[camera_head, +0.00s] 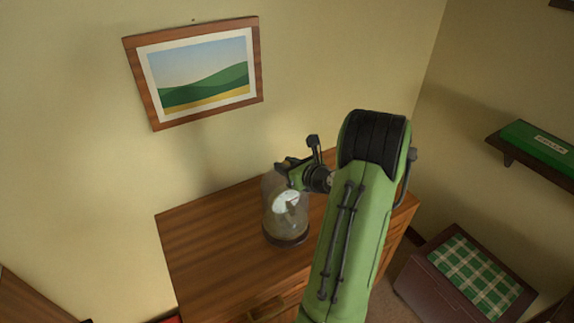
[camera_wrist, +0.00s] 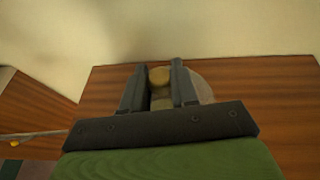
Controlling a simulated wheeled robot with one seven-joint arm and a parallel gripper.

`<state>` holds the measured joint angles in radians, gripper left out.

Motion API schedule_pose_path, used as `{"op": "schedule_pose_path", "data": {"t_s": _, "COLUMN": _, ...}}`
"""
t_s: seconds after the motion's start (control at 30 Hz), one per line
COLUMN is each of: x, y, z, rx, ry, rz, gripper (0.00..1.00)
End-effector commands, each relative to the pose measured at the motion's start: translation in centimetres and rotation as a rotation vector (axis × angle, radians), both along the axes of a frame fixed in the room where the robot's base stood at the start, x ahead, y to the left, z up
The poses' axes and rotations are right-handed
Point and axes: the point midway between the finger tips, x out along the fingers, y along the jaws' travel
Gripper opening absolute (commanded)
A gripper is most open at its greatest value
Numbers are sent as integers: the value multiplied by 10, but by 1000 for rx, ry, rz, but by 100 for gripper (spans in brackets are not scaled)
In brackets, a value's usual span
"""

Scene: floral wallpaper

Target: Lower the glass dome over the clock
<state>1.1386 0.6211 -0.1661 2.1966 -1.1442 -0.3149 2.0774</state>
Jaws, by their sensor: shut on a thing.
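The clear glass dome (camera_head: 270,212) is upright around the clock (camera_head: 286,201), whose pale round face shows through the glass. The clock's dark round base (camera_head: 286,239) is on the wooden cabinet top. The dome's lower edge is at the base; I cannot tell whether it rests on it. My gripper (camera_head: 284,168) is at the top of the dome. In the wrist view, my gripper (camera_wrist: 160,80) is shut on the dome's yellowish knob (camera_wrist: 160,75), with part of the glass (camera_wrist: 202,88) showing at the right. The clock is hidden there.
The wooden cabinet top (camera_head: 205,240) has bare room left of the dome. A framed landscape picture (camera_head: 200,75) hangs on the wall behind. At the right are a shelf with a green box (camera_head: 540,145) and a chest with a checked green top (camera_head: 475,280).

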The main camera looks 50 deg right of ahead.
Motion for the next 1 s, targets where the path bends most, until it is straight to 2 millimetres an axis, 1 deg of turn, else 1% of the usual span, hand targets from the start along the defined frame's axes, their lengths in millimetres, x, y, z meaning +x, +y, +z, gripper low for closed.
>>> {"op": "schedule_pose_path", "data": {"t_s": 0.17, "x": 0, "y": 0, "z": -1, "rx": -1, "ry": -2, "rz": 0, "gripper": 0}}
{"op": "schedule_pose_path", "data": {"t_s": 0.5, "x": 0, "y": 0, "z": -18, "rx": -1, "ry": -2, "rz": 0, "gripper": 0}}
{"op": "schedule_pose_path", "data": {"t_s": 0.7, "x": 0, "y": 0, "z": -17, "rx": -1, "ry": -2, "rz": 0, "gripper": 0}}
{"op": "schedule_pose_path", "data": {"t_s": 0.73, "x": 0, "y": 0, "z": -17, "rx": -1, "ry": -2, "rz": 0, "gripper": 30}}
{"op": "schedule_pose_path", "data": {"t_s": 0.9, "x": 0, "y": 0, "z": -17, "rx": -1, "ry": -1, "rz": 0, "gripper": 56}}
{"op": "schedule_pose_path", "data": {"t_s": 0.93, "x": 0, "y": 0, "z": -17, "rx": -1, "ry": -1, "rz": 0, "gripper": 58}}
{"op": "schedule_pose_path", "data": {"t_s": 1.0, "x": 0, "y": 0, "z": -17, "rx": -1, "ry": -1, "rz": 0, "gripper": 58}}
